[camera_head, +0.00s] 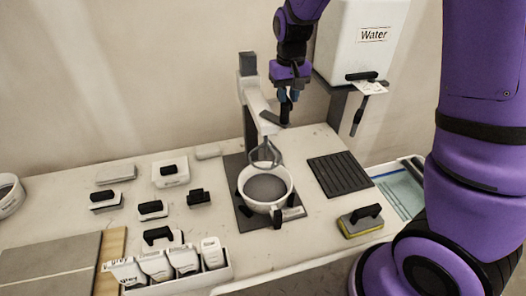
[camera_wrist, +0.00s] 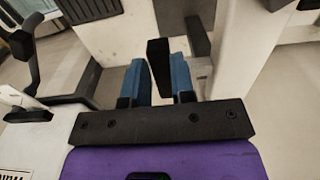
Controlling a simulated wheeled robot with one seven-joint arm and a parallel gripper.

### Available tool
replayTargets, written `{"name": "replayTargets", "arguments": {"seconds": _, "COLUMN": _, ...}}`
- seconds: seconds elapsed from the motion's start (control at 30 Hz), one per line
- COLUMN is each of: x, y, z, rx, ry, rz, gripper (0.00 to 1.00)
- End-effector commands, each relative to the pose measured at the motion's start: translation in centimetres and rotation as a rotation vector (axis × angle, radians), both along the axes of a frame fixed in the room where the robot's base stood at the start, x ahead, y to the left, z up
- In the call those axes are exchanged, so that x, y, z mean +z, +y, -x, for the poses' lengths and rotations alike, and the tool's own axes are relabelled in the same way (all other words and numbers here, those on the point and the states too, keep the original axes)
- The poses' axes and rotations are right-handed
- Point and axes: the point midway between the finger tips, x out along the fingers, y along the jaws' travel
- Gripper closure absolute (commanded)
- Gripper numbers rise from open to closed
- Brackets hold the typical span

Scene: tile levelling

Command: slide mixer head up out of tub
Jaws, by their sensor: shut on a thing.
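The mixer stand (camera_head: 249,68) rises behind the white tub (camera_head: 286,194), which holds grey mix. The pale mixer head (camera_head: 258,108) is on the stand, with its wire whisk (camera_head: 264,151) hanging over the tub's back part. The whisk's lower end shows around rim height; I cannot tell if it is clear of the rim. My gripper (camera_head: 286,94) points down beside the head, shut on its black handle (camera_head: 286,109). In the wrist view my blue fingers (camera_wrist: 159,82) stand either side of the black handle (camera_wrist: 158,60).
A white water tank (camera_head: 362,35) with a tap is at the back right. A black ridged mat (camera_head: 340,174) and a yellow sponge float (camera_head: 361,220) lie right of the tub. Several small black-handled blocks (camera_head: 151,209) and a box of packets (camera_head: 190,277) are to the left.

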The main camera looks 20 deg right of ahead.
Motion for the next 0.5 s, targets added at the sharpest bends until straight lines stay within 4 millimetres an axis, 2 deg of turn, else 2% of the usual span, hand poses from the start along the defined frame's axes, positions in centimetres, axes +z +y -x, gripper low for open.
{"name": "replayTargets", "arguments": {"seconds": 0.03, "x": -0.05, "y": -0.06, "z": 0.07, "rx": -0.001, "ry": 0.002, "rz": 0.001, "gripper": 0.72}}
{"name": "replayTargets", "arguments": {"seconds": 0.17, "x": -0.04, "y": -0.04, "z": 0.05, "rx": -0.001, "ry": 0.002, "rz": 0.000, "gripper": 0.42}}
{"name": "replayTargets", "arguments": {"seconds": 0.5, "x": 0.24, "y": 0.01, "z": 0.00, "rx": 0.000, "ry": 0.000, "rz": 0.000, "gripper": 0.40}}
